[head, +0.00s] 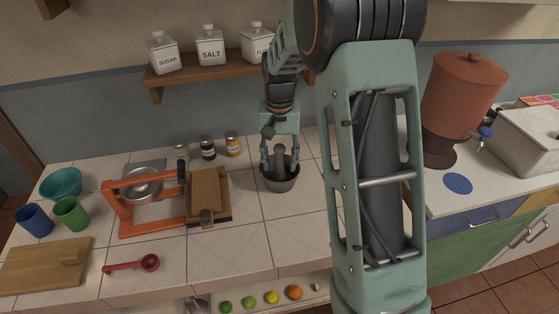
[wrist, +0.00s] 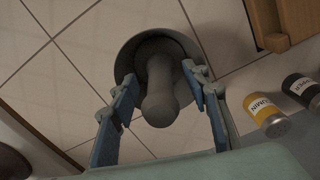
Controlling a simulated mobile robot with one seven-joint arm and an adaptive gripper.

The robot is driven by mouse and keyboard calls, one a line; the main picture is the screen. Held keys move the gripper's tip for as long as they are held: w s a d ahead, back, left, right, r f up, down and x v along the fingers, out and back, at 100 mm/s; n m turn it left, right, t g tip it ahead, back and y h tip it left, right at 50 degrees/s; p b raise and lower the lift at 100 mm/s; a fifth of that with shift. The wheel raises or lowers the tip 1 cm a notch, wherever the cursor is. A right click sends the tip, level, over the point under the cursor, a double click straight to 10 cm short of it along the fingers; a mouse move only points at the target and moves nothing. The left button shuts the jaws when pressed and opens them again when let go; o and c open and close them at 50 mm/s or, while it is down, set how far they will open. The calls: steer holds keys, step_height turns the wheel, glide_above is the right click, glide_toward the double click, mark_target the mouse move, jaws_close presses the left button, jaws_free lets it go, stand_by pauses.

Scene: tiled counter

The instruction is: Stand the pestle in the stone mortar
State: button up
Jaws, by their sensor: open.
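The stone mortar (head: 280,184) is a dark grey bowl on the tiled counter, near the middle of the head view. It also shows in the wrist view (wrist: 127,62). The grey pestle (head: 280,158) stands in the mortar with its rounded end up. In the wrist view the pestle (wrist: 160,95) points toward the camera; its lower end is hidden inside the bowl. My gripper (head: 280,163) is over the mortar, its fingers on either side of the pestle. In the wrist view gaps show between the fingers (wrist: 160,90) and the pestle, so it is open.
A wooden block (head: 207,190) and an orange frame (head: 118,208) with a metal bowl (head: 142,184) stand left of the mortar. Spice jars (head: 232,145) stand behind it. A shelf (head: 215,70) with canisters hangs above. The counter in front of the mortar is clear.

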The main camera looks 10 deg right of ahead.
steer(key=shift+r, duration=0.15)
step_height(320, 180, up, 12)
steer(key=shift+f, duration=0.1)
steer(key=shift+a, duration=0.1)
stand_by(0.8)
